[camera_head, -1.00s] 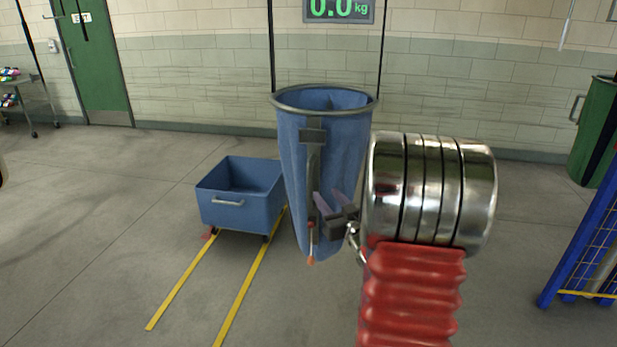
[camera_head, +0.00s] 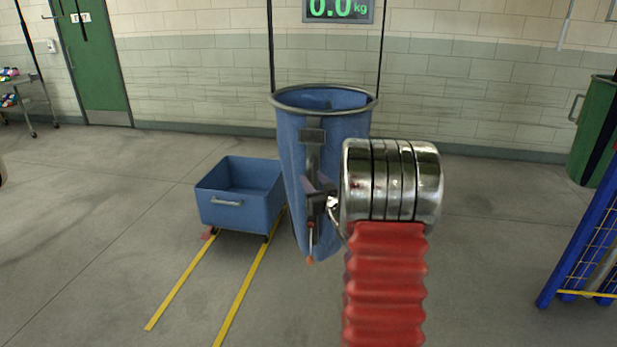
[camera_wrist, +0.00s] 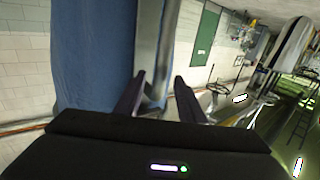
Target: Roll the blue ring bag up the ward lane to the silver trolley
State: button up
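The blue bag (camera_head: 289,160) hangs upright with a grey metal ring (camera_head: 350,112) around its open mouth. A dark grey strap (camera_head: 313,160) runs down its front, with an orange-tipped cord or lever (camera_head: 310,259) below. My gripper (camera_head: 320,194) is at the bag's front, partly hidden by my arm. In the wrist view, my gripper's fingers (camera_wrist: 159,88) are apart, one on each side of the grey strap (camera_wrist: 155,45), with the bag (camera_wrist: 92,60) to the left. I cannot tell whether either finger touches the strap. A grey metal trolley (camera_head: 38,100) carrying colourful items stands at the far left.
A blue bin cart (camera_head: 235,215) stands left of the bag above two yellow floor lines (camera_head: 240,300). A display (camera_head: 338,10) reads 0.0 kg. A green bin (camera_head: 590,130) and blue rack (camera_head: 580,255) are at right.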

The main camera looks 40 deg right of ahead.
aim_at(311, 177)
jog(key=shift+x, duration=1.5)
jog(key=shift+c, duration=0.6)
grip_shut()
jog(key=shift+a, duration=0.15)
